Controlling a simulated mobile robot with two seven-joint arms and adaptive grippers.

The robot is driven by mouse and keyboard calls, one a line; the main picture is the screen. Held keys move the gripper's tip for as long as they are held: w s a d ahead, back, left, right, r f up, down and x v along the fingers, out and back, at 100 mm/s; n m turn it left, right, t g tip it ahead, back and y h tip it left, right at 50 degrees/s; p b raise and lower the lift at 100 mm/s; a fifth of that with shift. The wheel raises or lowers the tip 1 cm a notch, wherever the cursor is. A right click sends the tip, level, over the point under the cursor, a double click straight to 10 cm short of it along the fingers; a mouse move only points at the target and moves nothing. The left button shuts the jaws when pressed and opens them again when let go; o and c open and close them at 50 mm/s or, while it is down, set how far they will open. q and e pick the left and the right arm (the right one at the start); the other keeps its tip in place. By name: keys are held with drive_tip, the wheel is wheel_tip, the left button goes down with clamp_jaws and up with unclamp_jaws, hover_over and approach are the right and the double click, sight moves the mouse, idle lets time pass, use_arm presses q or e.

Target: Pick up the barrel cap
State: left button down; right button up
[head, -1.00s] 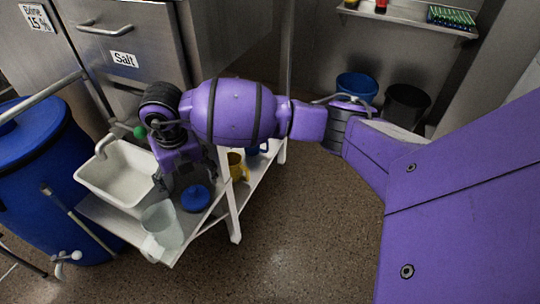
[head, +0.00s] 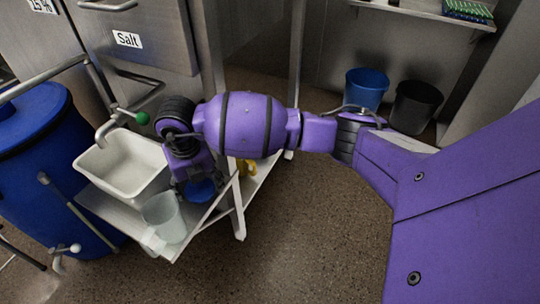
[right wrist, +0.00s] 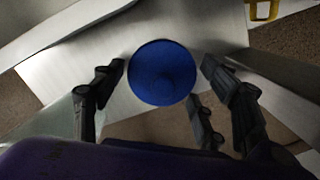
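The barrel cap, a round blue disc (head: 201,190), lies on the metal shelf between the clear beaker and the shelf's right edge. My right gripper (head: 188,190) is over it in the head view and hides part of it. In the right wrist view the blue cap (right wrist: 161,73) sits between and just beyond the spread fingers of my right gripper (right wrist: 160,85). The fingers are open and a gap shows on both sides of the cap. My left gripper is not in view.
A white sink (head: 125,166) and a clear beaker (head: 163,217) stand left of the cap on the shelf (head: 105,208). A yellow mug (head: 247,167) is on the lower right. A large blue barrel (head: 40,165) stands at left.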

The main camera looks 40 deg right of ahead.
drive_tip(key=shift+w+r, duration=0.1)
drive_tip(key=c, duration=0.7)
